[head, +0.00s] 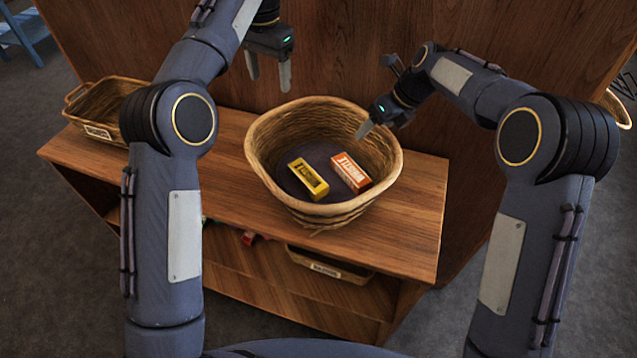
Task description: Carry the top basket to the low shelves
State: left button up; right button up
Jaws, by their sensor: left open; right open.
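A round woven basket (335,215) stands upright on the wooden top of a low shelf unit (415,215). A yellow box (308,180) and an orange box (350,172) lie inside it on a dark bottom. My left gripper (269,79) is open and empty, fingers down, in front of the wooden panel behind the basket's far left rim. My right gripper (384,127) is open, with its fingertips at the basket's far right rim; I cannot tell whether they touch it.
Another woven basket (92,112) with a label stands at the unit's left end, partly behind my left arm. A labelled basket (328,267) sits on the shelf below. A tall wooden panel (340,50) rises behind. Part of another basket (616,108) shows at far right.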

jog(key=v, duration=1.2)
